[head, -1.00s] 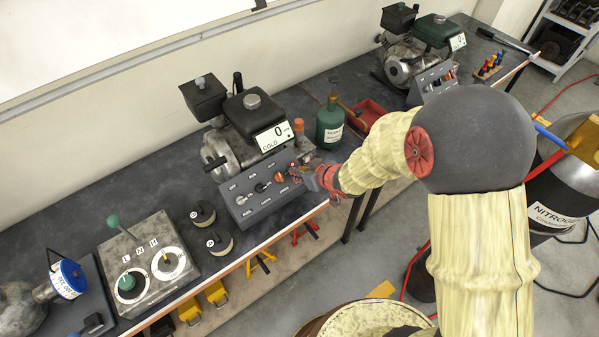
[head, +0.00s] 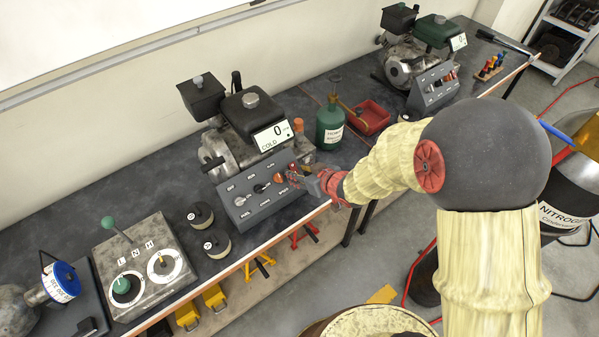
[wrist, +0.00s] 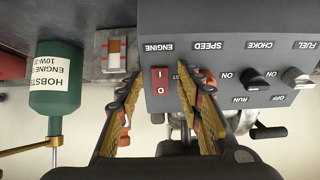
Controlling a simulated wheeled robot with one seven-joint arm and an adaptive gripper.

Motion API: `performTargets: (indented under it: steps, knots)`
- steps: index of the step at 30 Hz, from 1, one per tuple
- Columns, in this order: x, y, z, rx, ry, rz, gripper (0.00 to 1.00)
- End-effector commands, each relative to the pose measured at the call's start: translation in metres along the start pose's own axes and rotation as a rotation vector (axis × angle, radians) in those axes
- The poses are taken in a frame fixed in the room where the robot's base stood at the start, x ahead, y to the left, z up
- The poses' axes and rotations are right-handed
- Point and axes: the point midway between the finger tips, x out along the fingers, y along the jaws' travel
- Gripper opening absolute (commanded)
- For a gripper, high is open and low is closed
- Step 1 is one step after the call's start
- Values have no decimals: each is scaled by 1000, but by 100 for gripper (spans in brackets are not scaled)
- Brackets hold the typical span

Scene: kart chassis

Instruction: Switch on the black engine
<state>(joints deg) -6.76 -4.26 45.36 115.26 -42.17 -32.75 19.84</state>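The black engine (head: 237,117) stands on the bench with a black tank and a display reading 0 and COLD. Its grey control panel (head: 250,208) is at its front; it also fills the upper right of the wrist view (wrist: 222,107), with labels upside down. The red engine switch (wrist: 160,95), marked I and O, is between my fingers in that view. Its pressed side is unclear. My gripper (wrist: 158,78) is open and empty, with fingertips apart; contact with the panel cannot be told. In the head view my gripper (head: 296,176) is at the panel's right end.
The choke knob (wrist: 258,80) and fuel knob (wrist: 297,78) are along the panel. The speed knob is partly hidden by a finger. A green oil bottle (head: 330,127) and red tray (head: 370,117) stand to the right. Another engine with a green tank (head: 434,31) is farther back.

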Motion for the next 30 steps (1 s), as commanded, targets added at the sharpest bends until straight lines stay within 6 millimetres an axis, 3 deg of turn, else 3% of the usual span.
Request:
performTargets:
  steps: [11,24,30]
  knots:
    - [-10,0,0,0,0,0,36]
    - [-93,1,0,0,1,3,36]
    - [-115,0,0,1,0,1,36]
